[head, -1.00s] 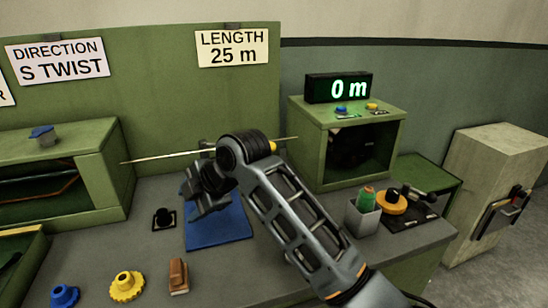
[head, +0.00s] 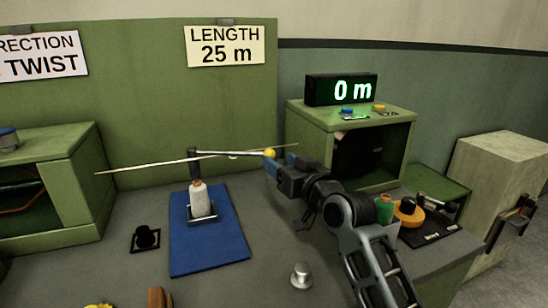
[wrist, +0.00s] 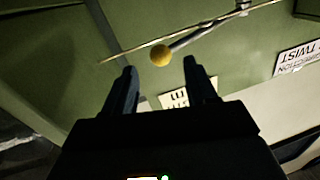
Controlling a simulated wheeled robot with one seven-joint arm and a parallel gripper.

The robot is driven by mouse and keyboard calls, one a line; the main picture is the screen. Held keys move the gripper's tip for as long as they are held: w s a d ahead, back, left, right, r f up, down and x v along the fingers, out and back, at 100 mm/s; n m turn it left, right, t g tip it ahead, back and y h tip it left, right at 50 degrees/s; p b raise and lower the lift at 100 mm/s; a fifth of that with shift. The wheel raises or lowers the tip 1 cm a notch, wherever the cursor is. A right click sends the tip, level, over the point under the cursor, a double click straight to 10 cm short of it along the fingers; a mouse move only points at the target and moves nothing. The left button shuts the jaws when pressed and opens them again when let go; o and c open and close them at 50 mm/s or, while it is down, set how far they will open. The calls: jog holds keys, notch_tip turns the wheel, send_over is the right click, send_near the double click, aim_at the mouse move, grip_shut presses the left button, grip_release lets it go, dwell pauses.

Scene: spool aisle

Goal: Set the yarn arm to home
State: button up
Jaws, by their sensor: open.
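The yarn arm (head: 225,154) is a thin grey bar that reaches right from a dark post (head: 193,165) on the bench and ends in a yellow ball (head: 270,153). My gripper (head: 271,165) is open at the ball end. In the wrist view, the yellow ball (wrist: 160,55) shows just beyond and between the fingertips of my open gripper (wrist: 160,67), with no clear contact. A long thin pale strand (head: 150,165) crosses near the bar. A white cone of yarn (head: 200,199) stands upright on a blue mat (head: 180,255).
The green housing (head: 310,135) with the "0 m" display (head: 341,89) stands close behind my gripper. A black knob (head: 146,237) sits left of the mat.

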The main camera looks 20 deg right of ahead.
aim_at(273, 156)
jog(key=shift+w+a, duration=0.2)
jog(key=shift+w, duration=0.75)
jog(key=shift+w+a, duration=0.2)
jog(key=shift+w, duration=0.75)
jog(key=shift+c, duration=0.4)
grip_shut()
